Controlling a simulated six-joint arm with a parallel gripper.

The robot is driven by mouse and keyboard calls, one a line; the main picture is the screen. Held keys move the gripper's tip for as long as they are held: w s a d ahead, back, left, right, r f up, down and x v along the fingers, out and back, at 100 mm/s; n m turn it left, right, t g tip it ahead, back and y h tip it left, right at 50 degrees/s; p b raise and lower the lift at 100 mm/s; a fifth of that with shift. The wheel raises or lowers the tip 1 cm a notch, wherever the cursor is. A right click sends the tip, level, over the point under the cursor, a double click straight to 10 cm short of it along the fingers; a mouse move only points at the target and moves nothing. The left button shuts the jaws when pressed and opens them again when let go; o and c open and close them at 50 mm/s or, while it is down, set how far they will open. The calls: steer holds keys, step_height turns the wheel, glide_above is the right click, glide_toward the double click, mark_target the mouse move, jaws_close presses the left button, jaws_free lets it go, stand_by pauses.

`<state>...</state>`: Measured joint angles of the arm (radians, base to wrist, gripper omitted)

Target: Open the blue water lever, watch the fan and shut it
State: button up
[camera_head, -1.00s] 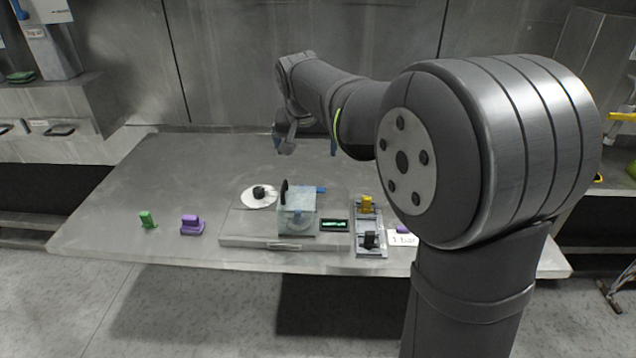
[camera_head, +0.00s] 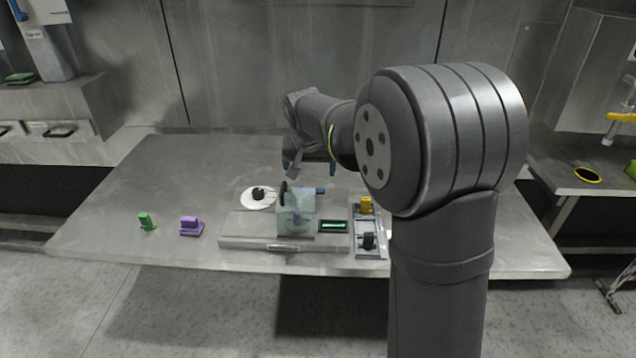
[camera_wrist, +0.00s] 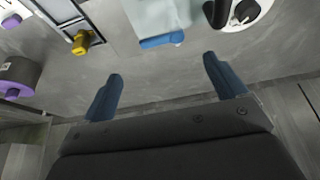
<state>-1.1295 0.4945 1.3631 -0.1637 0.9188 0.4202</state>
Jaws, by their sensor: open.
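The blue lever (camera_head: 320,190) sticks out at the back right of the clear tunnel box (camera_head: 295,217) on the grey base plate. In the wrist view the blue lever (camera_wrist: 162,40) lies across the edge of the clear box (camera_wrist: 158,14), ahead of and between my two fingers. My gripper (camera_wrist: 165,85) is open and empty, apart from the lever. In the head view my gripper (camera_head: 309,168) hangs behind the box, above the back of the table. A green lit display (camera_head: 333,226) stands right of the box. The fan cannot be made out inside the box.
A white dial with a black knob (camera_head: 258,195) is left of the box. A slide panel with a yellow knob (camera_head: 366,204) and a black knob (camera_head: 368,241) is on the right. Green (camera_head: 147,221) and purple (camera_head: 191,226) blocks stand at left. The table's back left is clear.

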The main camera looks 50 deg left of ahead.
steer(key=x, duration=0.9)
steer(key=shift+f, duration=0.15)
steer(key=c, duration=1)
